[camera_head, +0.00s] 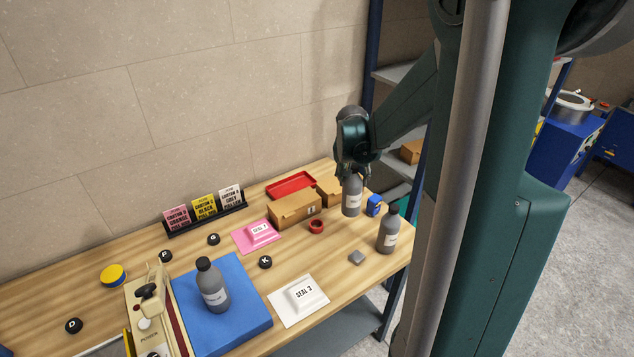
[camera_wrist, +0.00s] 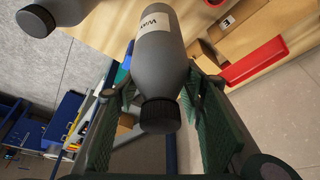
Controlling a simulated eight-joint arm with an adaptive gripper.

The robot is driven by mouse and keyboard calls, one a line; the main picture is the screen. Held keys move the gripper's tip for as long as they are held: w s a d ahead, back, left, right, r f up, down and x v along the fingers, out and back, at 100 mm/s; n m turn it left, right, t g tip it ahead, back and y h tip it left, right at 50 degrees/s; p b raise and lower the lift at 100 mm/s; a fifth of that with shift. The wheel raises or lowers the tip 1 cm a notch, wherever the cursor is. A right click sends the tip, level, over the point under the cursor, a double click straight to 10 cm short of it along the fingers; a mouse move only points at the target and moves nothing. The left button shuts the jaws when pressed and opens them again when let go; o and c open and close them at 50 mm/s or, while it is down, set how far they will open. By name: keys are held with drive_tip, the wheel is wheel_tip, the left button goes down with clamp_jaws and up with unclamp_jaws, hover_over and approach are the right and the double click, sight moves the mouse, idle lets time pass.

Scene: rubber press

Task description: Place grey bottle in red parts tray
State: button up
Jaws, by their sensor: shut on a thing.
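My gripper (camera_head: 352,172) is shut on a grey bottle (camera_head: 352,197) with a pale label, which hangs roughly upright below it. It appears to be above the table, behind the right-hand end. In the wrist view the held bottle (camera_wrist: 162,65) sits between the green fingers of my gripper (camera_wrist: 164,92), its black cap towards the camera. The red parts tray (camera_head: 290,181) lies empty at the back of the table, left of my gripper and behind a cardboard box. Part of the tray (camera_wrist: 253,62) shows at the right in the wrist view.
Another grey bottle (camera_head: 388,232) stands near the right edge, and one (camera_head: 213,288) on the blue mat (camera_head: 248,315). Cardboard boxes (camera_head: 294,208) stand between my gripper and the tray. A red ring (camera_head: 317,227), a blue object (camera_head: 374,205) and a grey block (camera_head: 356,257) lie nearby.

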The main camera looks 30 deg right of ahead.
drive_tip(key=w+a, duration=0.3)
drive_tip(key=w, duration=1.3)
drive_tip(key=w+a+n+b, duration=0.1)
drive_tip(key=w+a, duration=0.2)
drive_tip(key=w, duration=1.4)
drive_tip(key=shift+w+a+r+y, duration=0.15)
drive_tip(key=shift+w+r+y, duration=0.15)
wheel_tip(320, 180, down, 6)
drive_tip(key=shift+f, duration=0.15)
drive_tip(key=shift+f, duration=2)
